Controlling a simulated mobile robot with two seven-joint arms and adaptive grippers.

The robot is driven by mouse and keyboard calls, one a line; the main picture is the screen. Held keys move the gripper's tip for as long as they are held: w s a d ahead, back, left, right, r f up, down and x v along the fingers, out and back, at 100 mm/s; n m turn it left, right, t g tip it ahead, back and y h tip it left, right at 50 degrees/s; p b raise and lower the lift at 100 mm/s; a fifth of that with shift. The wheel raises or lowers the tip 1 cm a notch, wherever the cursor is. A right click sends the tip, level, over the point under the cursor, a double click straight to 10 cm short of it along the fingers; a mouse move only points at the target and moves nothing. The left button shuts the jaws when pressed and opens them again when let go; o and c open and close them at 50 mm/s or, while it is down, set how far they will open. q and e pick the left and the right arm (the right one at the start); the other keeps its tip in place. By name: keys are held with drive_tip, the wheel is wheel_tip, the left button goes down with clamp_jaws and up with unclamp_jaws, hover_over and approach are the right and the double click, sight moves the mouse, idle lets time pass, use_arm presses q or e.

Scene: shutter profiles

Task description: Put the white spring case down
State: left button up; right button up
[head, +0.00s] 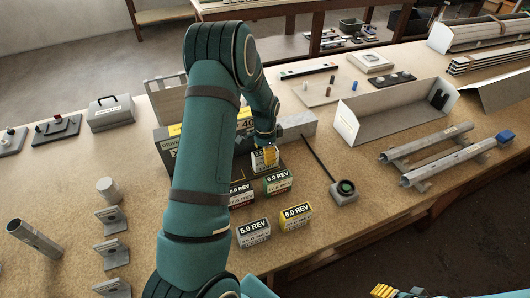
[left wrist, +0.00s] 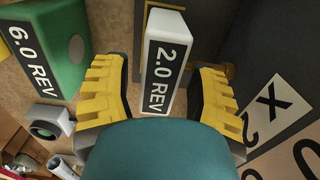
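The white spring case (left wrist: 168,58), marked 2.0 REV, lies between the two yellow fingers of my left gripper (left wrist: 163,85) in the left wrist view. The fingers stand apart, with a gap beside the case at least on the left. In the head view the case (head: 258,161) is partly hidden behind the left gripper (head: 268,152), at the back of the group of spring cases. I cannot tell whether its underside rests on the bench. My right gripper (head: 384,291) shows only as yellow finger parts at the bottom edge.
The green 6.0 REV case (head: 278,183) stands close by; it also shows in the left wrist view (left wrist: 45,50). The 5.0 REV case (head: 253,233) and yellow 8.0 REV case (head: 295,217) are nearer. A dark box (head: 167,150) and a rod fixture (head: 344,191) flank them.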

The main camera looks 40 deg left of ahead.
use_arm(q)
wheel_tip(320, 180, up, 12)
drive_tip(key=shift+r, duration=0.2)
idle(0.4)
drive_tip(key=shift+s, duration=0.1)
idle(0.4)
